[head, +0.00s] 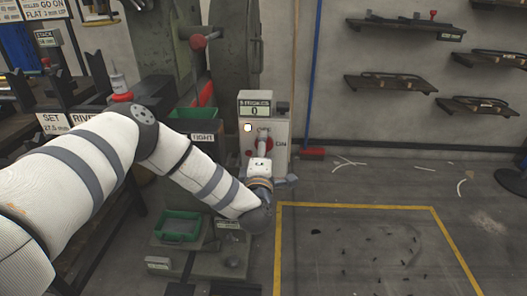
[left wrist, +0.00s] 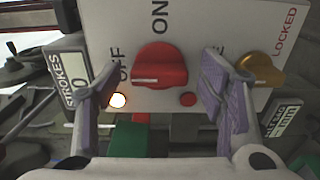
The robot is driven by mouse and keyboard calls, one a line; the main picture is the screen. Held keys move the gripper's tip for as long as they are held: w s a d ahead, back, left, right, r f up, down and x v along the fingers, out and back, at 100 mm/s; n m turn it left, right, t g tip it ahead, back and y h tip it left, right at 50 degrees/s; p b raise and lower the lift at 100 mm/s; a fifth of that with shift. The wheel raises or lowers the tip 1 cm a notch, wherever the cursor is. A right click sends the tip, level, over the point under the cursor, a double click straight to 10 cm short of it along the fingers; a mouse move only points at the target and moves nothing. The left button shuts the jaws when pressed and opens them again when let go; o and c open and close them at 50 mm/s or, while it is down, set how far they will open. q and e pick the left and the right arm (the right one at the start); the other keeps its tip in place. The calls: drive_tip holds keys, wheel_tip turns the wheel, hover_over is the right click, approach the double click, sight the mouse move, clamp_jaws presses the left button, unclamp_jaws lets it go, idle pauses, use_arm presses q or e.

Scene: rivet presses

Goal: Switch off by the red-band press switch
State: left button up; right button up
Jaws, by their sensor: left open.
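The red rotary switch (left wrist: 160,66) is on a pale panel in the left wrist view, with ON printed above it and OFF to its upper left. A white line runs across its lower face. My left gripper (left wrist: 158,88) is open, its two purple-padded fingers on either side of the switch, with visible gaps to it in the picture. In the head view the left gripper (head: 262,158) is in front of the control box (head: 281,136), partly hiding the red switch. Whether this box belongs to the red-band press is not clear. My right gripper is not in view.
A lit lamp (left wrist: 118,101), a small red button (left wrist: 187,99) and a gold knob (left wrist: 263,68) by LOCKED share the panel. A strokes counter (head: 255,107) reads 0. A green tray (head: 178,226) sits below. The yellow-lined floor (head: 350,245) is mostly clear.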

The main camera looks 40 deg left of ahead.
use_arm(q)
drive_tip(key=v, duration=1.2)
drive_tip(key=s+d+f+m+g+h+p, duration=0.25)
drive_tip(key=s+d+f+m+h, duration=0.25)
drive_tip(key=d+f+m+h, duration=0.4)
drive_tip(key=s+d+f+m+g+h+p, duration=0.1)
drive_tip(key=s+d+f+m+g+p, duration=0.15)
drive_tip(key=s, duration=0.45)
drive_tip(key=s+d+f+m+g+h+p, duration=0.1)
drive_tip(key=s+d+m+g, duration=0.25)
drive_tip(key=s, duration=0.35)
drive_tip(key=s+a+m+g+p, duration=0.1)
drive_tip(key=s+a+m+g, duration=0.1)
drive_tip(key=s, duration=0.6)
drive_tip(key=s+a+r+m+g+y+p, duration=0.1)
drive_tip(key=s+m+g, duration=0.3)
drive_tip(key=s, duration=0.4)
drive_tip(key=s+a+r+m+g+p, duration=0.1)
drive_tip(key=s+a+m+g, duration=0.2)
drive_tip(key=s, duration=0.5)
drive_tip(key=shift+s+a+y, duration=0.25)
drive_tip(key=shift+a+y, duration=0.15)
drive_tip(key=shift+a, duration=0.05)
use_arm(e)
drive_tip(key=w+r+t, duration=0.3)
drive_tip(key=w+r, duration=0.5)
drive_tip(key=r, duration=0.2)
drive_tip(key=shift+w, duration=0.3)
